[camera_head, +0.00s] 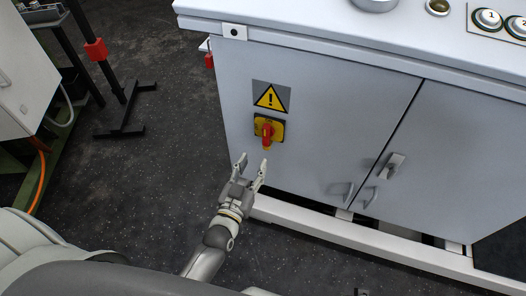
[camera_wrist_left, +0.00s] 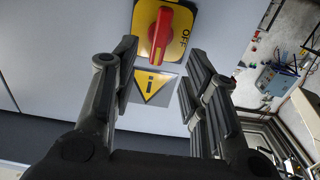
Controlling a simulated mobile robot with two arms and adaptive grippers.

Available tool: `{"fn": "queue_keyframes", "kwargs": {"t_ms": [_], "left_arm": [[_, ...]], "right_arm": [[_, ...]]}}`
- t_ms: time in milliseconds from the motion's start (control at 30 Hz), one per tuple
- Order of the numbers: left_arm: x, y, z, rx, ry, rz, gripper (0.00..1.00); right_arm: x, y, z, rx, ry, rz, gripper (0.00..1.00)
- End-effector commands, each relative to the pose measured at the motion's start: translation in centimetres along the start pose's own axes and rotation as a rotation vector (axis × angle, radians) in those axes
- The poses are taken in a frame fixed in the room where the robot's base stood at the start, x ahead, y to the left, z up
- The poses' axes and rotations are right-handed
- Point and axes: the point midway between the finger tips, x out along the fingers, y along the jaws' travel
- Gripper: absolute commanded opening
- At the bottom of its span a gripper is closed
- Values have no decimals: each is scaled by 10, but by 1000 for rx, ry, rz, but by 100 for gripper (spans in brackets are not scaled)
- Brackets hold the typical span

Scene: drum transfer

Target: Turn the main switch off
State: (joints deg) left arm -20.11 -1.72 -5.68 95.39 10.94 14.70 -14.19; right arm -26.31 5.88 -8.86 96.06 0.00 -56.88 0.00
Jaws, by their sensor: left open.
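The main switch has a red handle (camera_head: 267,134) on a yellow plate (camera_head: 277,124), on the front of the grey cabinet. The handle points roughly up and down in the head view. My left gripper (camera_head: 252,167) is open just below and in front of the switch, touching nothing that I can see. In the left wrist view the red handle (camera_wrist_left: 160,35) lies beyond the open fingers (camera_wrist_left: 158,75), with the word OFF beside it on the yellow plate (camera_wrist_left: 182,33). My right gripper does not show.
A yellow warning sign (camera_head: 270,96) is above the switch on the cabinet (camera_head: 330,110). Door handles (camera_head: 391,166) are to the right. The cabinet top carries several buttons (camera_head: 488,18). A black stand (camera_head: 125,115) stands on the left, with open dark floor (camera_head: 160,160) between.

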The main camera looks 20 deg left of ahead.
Motion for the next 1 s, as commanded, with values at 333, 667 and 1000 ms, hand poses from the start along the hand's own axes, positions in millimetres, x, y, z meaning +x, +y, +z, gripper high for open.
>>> {"fn": "queue_keyframes", "kwargs": {"t_ms": [333, 667, 1000], "left_arm": [[40, 0, -2, -2, 8, -2, 41], [92, 0, -1, -1, 6, -1, 41], [108, 0, -2, 0, 4, -1, 41]], "right_arm": [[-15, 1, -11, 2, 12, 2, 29], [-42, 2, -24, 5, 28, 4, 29], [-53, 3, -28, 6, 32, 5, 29]]}}
